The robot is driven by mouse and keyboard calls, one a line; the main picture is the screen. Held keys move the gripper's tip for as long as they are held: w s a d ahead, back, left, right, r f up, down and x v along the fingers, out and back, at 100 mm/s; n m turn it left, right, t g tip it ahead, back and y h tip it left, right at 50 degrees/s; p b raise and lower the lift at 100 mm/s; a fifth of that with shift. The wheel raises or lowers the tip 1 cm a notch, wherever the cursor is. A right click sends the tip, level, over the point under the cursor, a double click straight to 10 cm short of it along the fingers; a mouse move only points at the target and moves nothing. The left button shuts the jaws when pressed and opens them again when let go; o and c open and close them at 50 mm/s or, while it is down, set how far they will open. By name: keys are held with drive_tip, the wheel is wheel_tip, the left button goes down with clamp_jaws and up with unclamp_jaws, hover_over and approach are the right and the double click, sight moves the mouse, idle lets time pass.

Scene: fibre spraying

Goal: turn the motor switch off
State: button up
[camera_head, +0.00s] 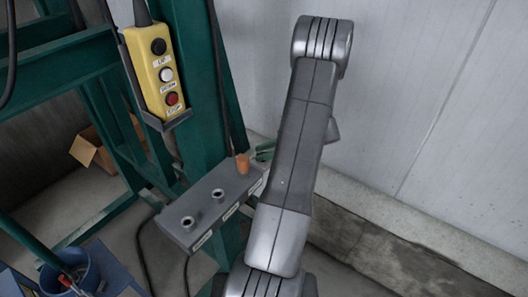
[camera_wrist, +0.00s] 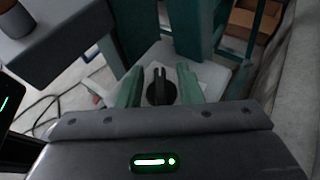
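A black rotary switch (camera_wrist: 161,91) with a raised, forked-looking handle sits on a pale grey face in the wrist view. I take it for the motor switch; no label on it can be read. My gripper (camera_wrist: 160,87) has two green fingers, spread apart and empty, one on each side of the switch in the picture. I cannot tell whether the fingertips reach the switch or stop short of it. No contact is visible.
A dark grey box (camera_head: 190,235) with two round fittings and an orange part (camera_head: 243,163) lies close left of my gripper. A yellow pendant (camera_head: 152,70) with black, white and red buttons hangs on the green frame (camera_head: 195,80). A cardboard box (camera_head: 88,150) lies behind.

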drive_tip(key=shift+d, duration=0.15)
drive_tip(key=b+v, duration=0.1)
drive_tip(key=v, duration=1.2)
drive_tip(key=shift+d+b, duration=0.25)
drive_tip(key=shift+b, duration=0.05)
drive_tip(key=shift+a, duration=0.15)
drive_tip(key=p+x, duration=0.1)
drive_tip(key=x, duration=1.2)
drive_tip(key=shift+a+p, duration=0.3)
drive_tip(key=shift+d, duration=0.1)
